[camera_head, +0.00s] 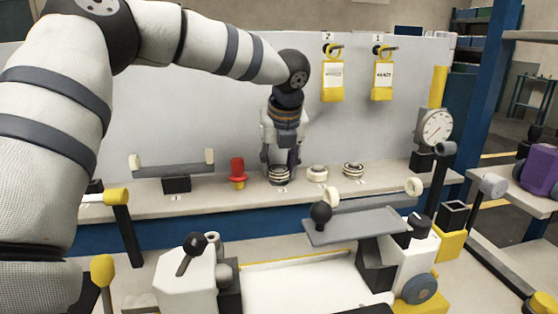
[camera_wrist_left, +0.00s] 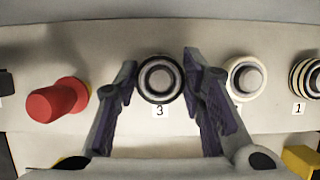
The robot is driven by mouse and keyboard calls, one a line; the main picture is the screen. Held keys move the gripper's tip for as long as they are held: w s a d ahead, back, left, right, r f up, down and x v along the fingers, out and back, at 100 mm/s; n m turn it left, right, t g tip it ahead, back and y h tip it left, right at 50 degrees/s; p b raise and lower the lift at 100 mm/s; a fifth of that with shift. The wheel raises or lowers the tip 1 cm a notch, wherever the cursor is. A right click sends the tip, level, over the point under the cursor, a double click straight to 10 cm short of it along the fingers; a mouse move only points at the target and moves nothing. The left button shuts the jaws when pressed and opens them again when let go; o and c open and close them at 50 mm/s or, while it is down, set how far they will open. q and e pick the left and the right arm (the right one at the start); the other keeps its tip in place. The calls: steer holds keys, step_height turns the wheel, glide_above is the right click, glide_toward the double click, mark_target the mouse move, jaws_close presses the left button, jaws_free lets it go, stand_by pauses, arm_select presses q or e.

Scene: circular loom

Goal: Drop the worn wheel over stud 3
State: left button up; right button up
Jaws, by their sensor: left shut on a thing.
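My left gripper (camera_head: 281,164) reaches down from above at stud 3, over the back shelf. In the left wrist view its two fingers (camera_wrist_left: 160,72) flank a dark-rimmed wheel (camera_wrist_left: 146,91) and are shut on it. The wheel encircles the grey tip of stud 3 (camera_wrist_left: 160,78), just above the label 3. In the head view black and pale bands (camera_head: 279,176) show under the fingers; I cannot tell the held wheel's exact height there. A cream wheel (camera_head: 317,174) is around the stud to the right, and a black-and-cream striped stack (camera_head: 353,170) sits at stud 1. My right gripper is out of view.
A red knob on a yellow base (camera_head: 238,172) stands left of stud 3. A grey bar stand (camera_head: 175,172) is farther left. A dial gauge (camera_head: 434,129) stands at the shelf's right. Two yellow tags (camera_head: 333,80) (camera_head: 382,80) hang behind. A grey tray (camera_head: 356,226) is in front.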

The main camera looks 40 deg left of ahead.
arm_select(q)
steer(key=shift+f, duration=0.25)
steer(key=o, duration=1.4)
steer(key=shift+c, duration=0.2)
steer(key=v, duration=1.2)
